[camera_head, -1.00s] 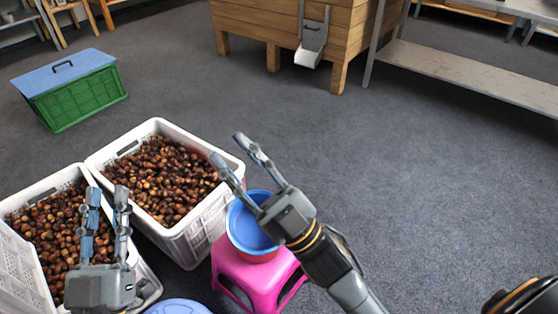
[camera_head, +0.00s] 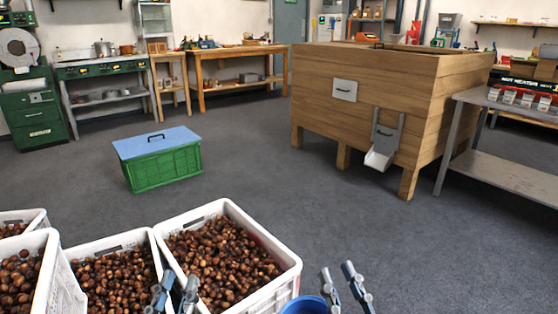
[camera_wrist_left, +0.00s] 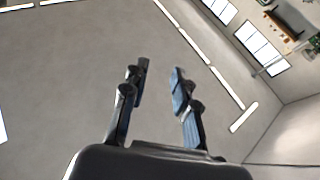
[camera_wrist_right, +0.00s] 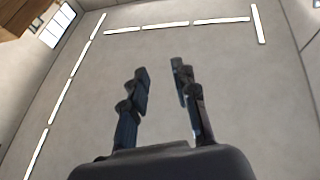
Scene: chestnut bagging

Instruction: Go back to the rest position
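My left gripper (camera_head: 173,293) shows at the bottom edge of the head view, in front of the white crates of chestnuts. In the left wrist view its two fingers (camera_wrist_left: 158,88) are apart with nothing between them. My right gripper (camera_head: 343,287) is at the bottom edge of the head view, right of the blue bowl (camera_head: 304,305). In the right wrist view its fingers (camera_wrist_right: 160,84) are also apart and empty. Both wrist views show ceiling and lights behind the fingers, so both grippers point upward.
White crates of chestnuts (camera_head: 282,251) stand at the lower left. A green crate with a blue lid (camera_head: 160,166) is on the floor behind them. A large wooden bin (camera_head: 375,85) with a chute and a grey metal shelf (camera_head: 505,172) stand at the right. The middle floor is clear.

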